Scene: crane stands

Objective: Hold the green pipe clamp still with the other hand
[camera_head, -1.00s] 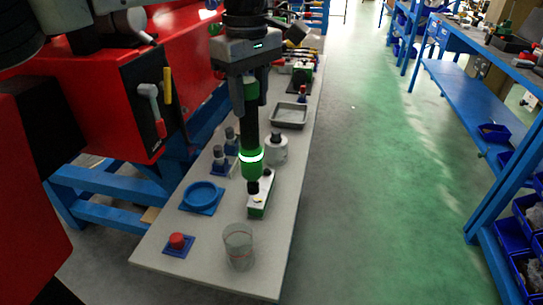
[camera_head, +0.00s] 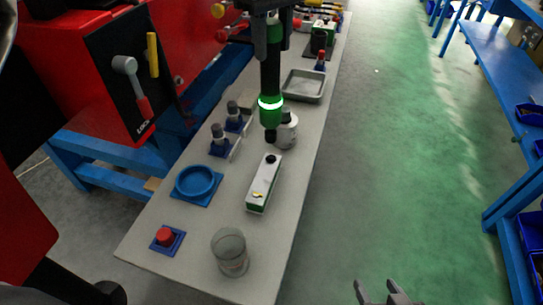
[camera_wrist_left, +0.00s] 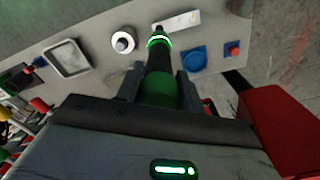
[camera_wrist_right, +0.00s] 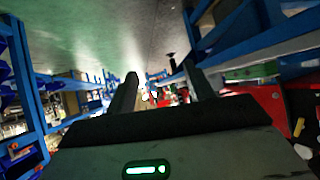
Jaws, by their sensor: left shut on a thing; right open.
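The task's green pipe clamp appears to be the long block with green sides and a pale top (camera_head: 263,185). It lies on the bench with a black knob at its far end and a brassy piece near its front. It also shows in the left wrist view (camera_wrist_left: 180,21). My left gripper (camera_head: 273,42) is shut on a green and black driver tool (camera_head: 271,85) with a glowing ring. The tool hangs upright, its black tip apart from the block in the head view. My right gripper (camera_head: 383,292) is open and empty, low over the floor, right of the bench.
The bench (camera_head: 305,135) also holds a glass beaker (camera_head: 230,252), a red button (camera_head: 165,237), a blue round dish (camera_head: 195,182), a grey-white cylinder (camera_head: 287,132) and a metal tray (camera_head: 303,86). A red machine stands left; blue shelving stands right. The bench right of the block is bare.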

